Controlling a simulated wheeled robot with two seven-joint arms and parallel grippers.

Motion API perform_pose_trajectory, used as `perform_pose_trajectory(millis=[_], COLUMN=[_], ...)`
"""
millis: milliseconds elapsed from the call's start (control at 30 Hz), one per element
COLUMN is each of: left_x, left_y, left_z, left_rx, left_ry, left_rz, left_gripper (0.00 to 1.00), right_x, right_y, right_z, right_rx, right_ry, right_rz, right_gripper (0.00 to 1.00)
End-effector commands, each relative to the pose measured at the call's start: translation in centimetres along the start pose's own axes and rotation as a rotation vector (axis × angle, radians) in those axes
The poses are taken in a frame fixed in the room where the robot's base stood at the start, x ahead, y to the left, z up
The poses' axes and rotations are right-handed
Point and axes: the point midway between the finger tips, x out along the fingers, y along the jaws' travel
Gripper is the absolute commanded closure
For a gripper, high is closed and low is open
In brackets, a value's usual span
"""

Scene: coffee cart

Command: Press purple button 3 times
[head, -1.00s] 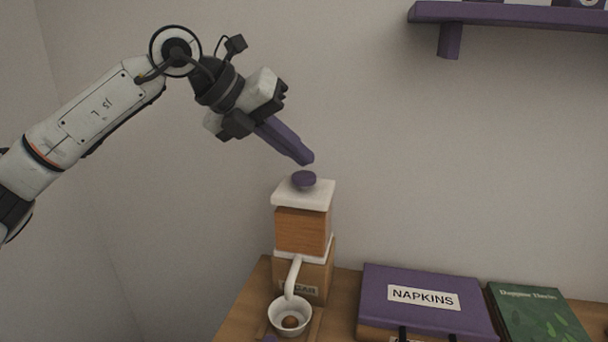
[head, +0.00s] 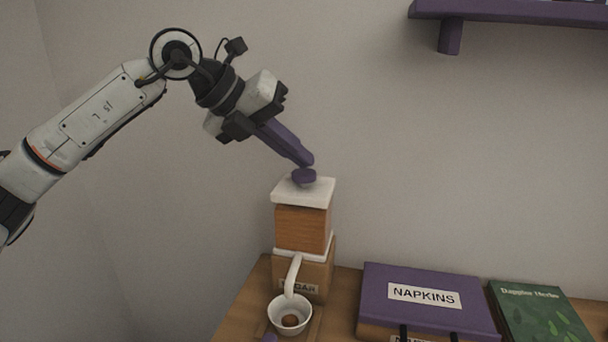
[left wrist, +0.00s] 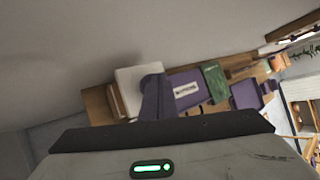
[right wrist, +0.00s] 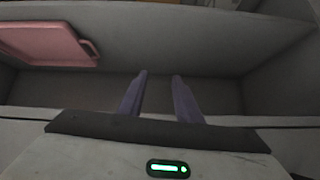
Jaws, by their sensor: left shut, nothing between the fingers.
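The purple button (head: 304,177) is a small round knob on the white top (head: 318,192) of a wooden dispenser (head: 302,229). My left gripper (head: 307,163) comes down from the upper left with its purple fingers shut and empty. Its tip is right at the button's top and looks to be touching it. In the left wrist view the shut fingers (left wrist: 154,82) overlap the white top (left wrist: 135,80) and hide the button. My right gripper (right wrist: 160,74) shows only in the right wrist view, its two purple fingers apart and nothing between them.
A white cup (head: 290,315) with something brown inside stands under the dispenser's white spout (head: 292,275). A purple napkins box (head: 465,308) and a green book (head: 540,315) lie to the right. A purple shelf (head: 520,14) is at upper right. A pink tray (right wrist: 45,42) shows in the right wrist view.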

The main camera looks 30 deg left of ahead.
Motion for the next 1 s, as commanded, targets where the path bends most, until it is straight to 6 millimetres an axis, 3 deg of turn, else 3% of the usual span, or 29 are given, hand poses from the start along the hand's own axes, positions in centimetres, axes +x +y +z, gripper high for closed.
perform_pose_trajectory(millis=[1000], left_x=[0.59], left_y=[0.42], left_z=[-0.43], left_rx=[0.000], left_ry=[0.000], left_rz=[0.000], left_gripper=[1.00], right_x=[0.49], right_y=[0.06], right_z=[0.45], right_rx=[0.000], right_ry=[0.000], right_rz=[0.000], right_gripper=[0.69])
